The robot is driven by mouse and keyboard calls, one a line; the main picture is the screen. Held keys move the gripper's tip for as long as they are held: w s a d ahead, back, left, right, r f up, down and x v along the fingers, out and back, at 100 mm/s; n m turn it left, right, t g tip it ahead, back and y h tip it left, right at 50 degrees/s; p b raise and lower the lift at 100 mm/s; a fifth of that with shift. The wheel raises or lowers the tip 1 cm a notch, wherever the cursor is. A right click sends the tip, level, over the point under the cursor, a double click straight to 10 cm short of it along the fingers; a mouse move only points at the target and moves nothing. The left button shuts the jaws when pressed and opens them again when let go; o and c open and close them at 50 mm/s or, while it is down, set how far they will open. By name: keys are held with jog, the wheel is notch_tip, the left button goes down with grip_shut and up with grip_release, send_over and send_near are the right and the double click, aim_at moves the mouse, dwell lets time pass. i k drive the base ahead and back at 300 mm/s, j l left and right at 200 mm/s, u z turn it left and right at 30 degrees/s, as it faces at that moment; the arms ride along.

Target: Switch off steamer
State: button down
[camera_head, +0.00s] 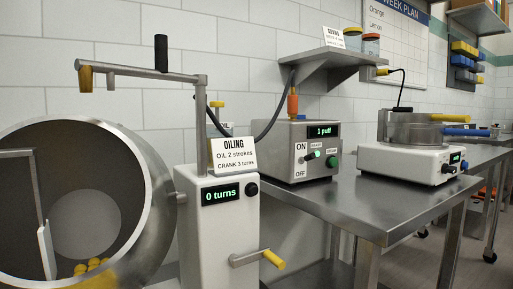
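The steamer (315,172) is a grey box on the steel table, to the right of the oiling machine. Its display (324,131) reads "1 puff". ON and OFF labels stand one above the other at the left of its front, with a small switch between them; its exact position is too small to tell. A small light marked READY (314,155) glows green. A larger green STEAM button (333,162) sits to its right. An orange fitting (292,107) with a dark hose stands on top. My gripper is not in view.
The white oiling machine (217,240) with a yellow-handled crank (273,259) and a large steel drum (150,200) fill the left foreground. A wall shelf (325,58) hangs above the steamer. A white hotplate with a pot (410,163) stands right. The steel table's front (375,212) is clear.

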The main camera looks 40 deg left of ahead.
aim_at(312, 156)
jog(key=u, duration=1.45)
